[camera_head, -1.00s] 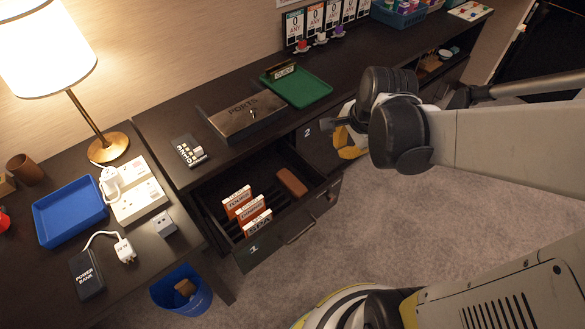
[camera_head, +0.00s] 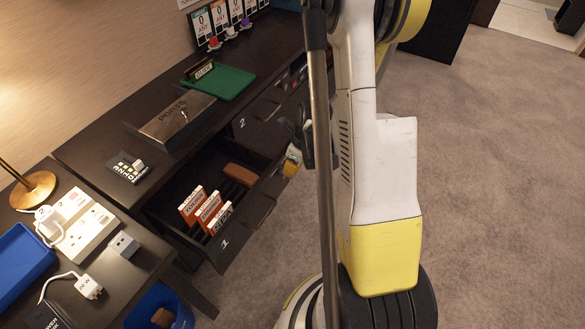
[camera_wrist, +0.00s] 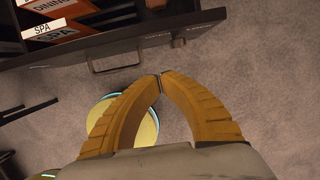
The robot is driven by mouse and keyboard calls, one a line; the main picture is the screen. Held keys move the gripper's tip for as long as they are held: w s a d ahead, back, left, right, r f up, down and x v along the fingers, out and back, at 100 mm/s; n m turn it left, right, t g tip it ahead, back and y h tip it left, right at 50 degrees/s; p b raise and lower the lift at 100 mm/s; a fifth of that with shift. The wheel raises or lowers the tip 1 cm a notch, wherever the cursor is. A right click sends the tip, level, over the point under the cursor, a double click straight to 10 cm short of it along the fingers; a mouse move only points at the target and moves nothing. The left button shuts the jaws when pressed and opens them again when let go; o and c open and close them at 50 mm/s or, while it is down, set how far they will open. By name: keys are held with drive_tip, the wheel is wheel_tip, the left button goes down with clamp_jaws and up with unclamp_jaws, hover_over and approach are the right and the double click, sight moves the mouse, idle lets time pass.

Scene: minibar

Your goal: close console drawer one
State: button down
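Console drawer one (camera_head: 225,243), marked "1", is pulled open from the dark console. It holds several orange-and-white labelled cards and a brown item. Its dark front (camera_wrist: 60,55) with a bar handle (camera_wrist: 116,62) crosses the top of the wrist view. My gripper (camera_head: 291,163) is by the right end of the drawer front in the head view, partly hidden by my arm. In the wrist view my gripper's (camera_wrist: 160,77) yellow fingers meet at the tips, with nothing between them. Carpet shows between the tips and the drawer front; contact is not visible.
Drawer two (camera_head: 243,124) beside it looks shut. A metal PORTS box (camera_head: 175,118) and a green tray (camera_head: 218,82) stand on the console. A blue bin (camera_head: 160,308) is below the left desk. Carpet on the right is open.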

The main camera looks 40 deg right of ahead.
sight(278, 172)
drive_tip(key=shift+w+a+f+b, duration=0.2)
drive_tip(key=shift+w+a+f, duration=0.1)
drive_tip(key=shift+w+f, duration=0.35)
drive_tip(key=shift+w+a+f+b, duration=0.25)
drive_tip(key=shift+w+f, duration=0.25)
drive_tip(key=shift+w, duration=0.4)
drive_tip(key=shift+w+a+f+b, duration=0.2)
drive_tip(key=shift+w+a+f, duration=0.1)
drive_tip(key=shift+w+f, duration=0.35)
drive_tip(key=shift+w+r, duration=0.1)
drive_tip(key=shift+w, duration=0.05)
